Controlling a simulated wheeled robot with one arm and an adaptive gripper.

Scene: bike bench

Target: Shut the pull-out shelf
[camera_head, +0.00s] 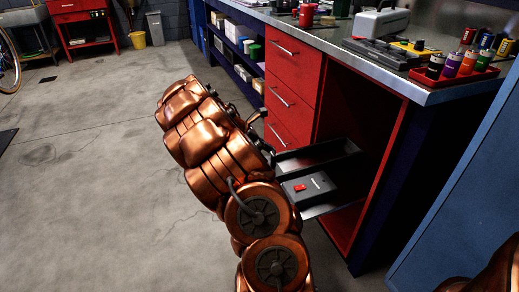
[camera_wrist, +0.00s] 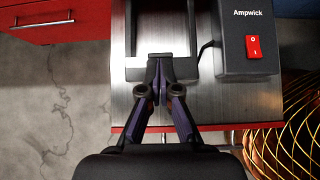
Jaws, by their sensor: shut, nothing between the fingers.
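The pull-out shelf (camera_head: 322,210) sticks out of the open bay in the red bench cabinet in the head view. In the wrist view its bare metal top (camera_wrist: 215,105) and red front edge lie below my gripper (camera_wrist: 160,68). My gripper is shut and empty, its fingertips over the shelf by the near side of a grey tray-like frame (camera_wrist: 133,68). I cannot tell if they touch it. A pale bar, perhaps the shelf's handle, shows partly behind my gripper.
A dark box marked Ampwick (camera_wrist: 230,60) with a red switch sits on the shelf, a cable at its side. Closed red drawers (camera_head: 290,95) are left of the bay. A blue panel (camera_head: 455,175) stands at right. Spray-can-like tins (camera_head: 468,62) stand on the benchtop.

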